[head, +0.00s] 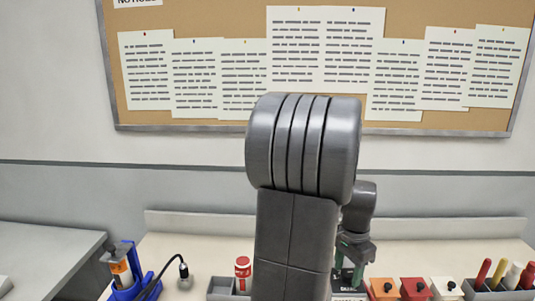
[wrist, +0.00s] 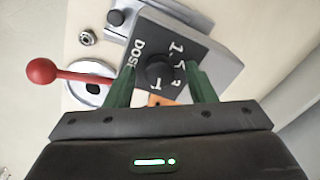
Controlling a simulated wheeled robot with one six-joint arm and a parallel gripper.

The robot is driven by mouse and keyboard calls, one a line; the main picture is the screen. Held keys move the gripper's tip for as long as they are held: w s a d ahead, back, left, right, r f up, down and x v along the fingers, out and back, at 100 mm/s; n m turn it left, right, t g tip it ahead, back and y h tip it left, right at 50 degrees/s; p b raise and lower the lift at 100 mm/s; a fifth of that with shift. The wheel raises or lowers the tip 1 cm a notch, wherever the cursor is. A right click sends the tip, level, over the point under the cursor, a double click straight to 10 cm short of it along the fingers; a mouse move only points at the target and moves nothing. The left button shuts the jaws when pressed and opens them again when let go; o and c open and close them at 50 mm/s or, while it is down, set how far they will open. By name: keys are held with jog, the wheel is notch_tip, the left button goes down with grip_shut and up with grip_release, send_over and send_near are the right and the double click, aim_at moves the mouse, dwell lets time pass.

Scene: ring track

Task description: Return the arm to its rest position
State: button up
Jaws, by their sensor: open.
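My arm rises in the middle of the head view and hides part of the bench. My gripper (head: 353,258) is at the right of it, low over the bench. In the wrist view my gripper (wrist: 160,75) is open, with its two green fingers on either side of a black dial knob (wrist: 160,72). The knob sits on a dark panel (wrist: 183,32) marked DOSE with numbers around it. I cannot tell whether the fingers touch the knob. In the head view the panel is mostly hidden behind the gripper.
A lever with a red ball (wrist: 41,71) stands left of the panel in the wrist view. Orange (head: 383,289), red (head: 415,289) and white (head: 446,288) boxes and a marker tray (head: 500,290) stand right. A noticeboard (head: 190,25) hangs behind.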

jog(key=shift+r, duration=0.1)
notch_tip(320, 180, up, 14)
jog(key=f, duration=0.1)
notch_tip(320, 180, down, 14)
jog(key=shift+r, duration=0.25)
jog(key=shift+r+n, duration=0.1)
jog(key=shift+n, duration=0.3)
jog(key=n, duration=0.4)
jog(key=n+b, duration=0.1)
jog(key=n, duration=1)
jog(key=shift+b, duration=0.35)
jog(key=n+b, duration=0.1)
jog(key=n, duration=0.4)
jog(key=shift+d, duration=0.1)
jog(key=shift+r+n, duration=0.1)
jog(key=shift+n, duration=0.2)
